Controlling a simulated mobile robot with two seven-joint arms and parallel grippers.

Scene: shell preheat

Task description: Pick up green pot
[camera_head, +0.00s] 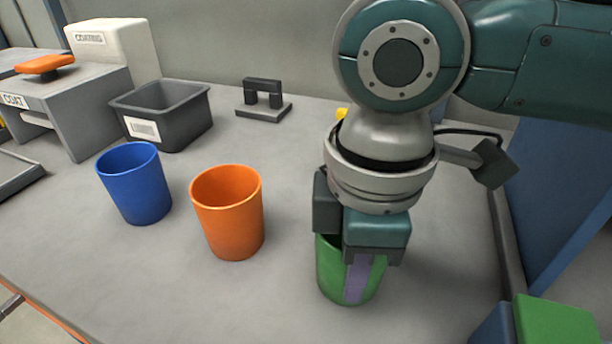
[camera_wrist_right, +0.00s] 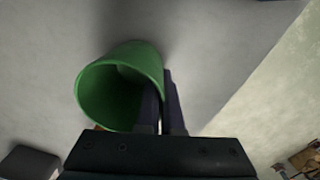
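The green pot (camera_head: 333,277) stands upright at the front right of the grey table, partly hidden under my right gripper (camera_head: 352,268). In the right wrist view the open mouth of the green pot (camera_wrist_right: 105,97) shows. One finger of the right gripper (camera_wrist_right: 161,110) is inside the pot and the other is outside, with the pot wall pinched between them. A purple finger lies along the pot's outer side in the head view. I cannot see any clear gap under the pot. My left gripper is not in view.
An orange pot (camera_head: 228,215) and a blue pot (camera_head: 135,185) stand to the left. Behind are a dark grey bin (camera_head: 170,120) and a dark handled fixture (camera_head: 263,108). A coating station (camera_head: 85,105) is at the far left. A blue panel (camera_head: 555,200) borders the right.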

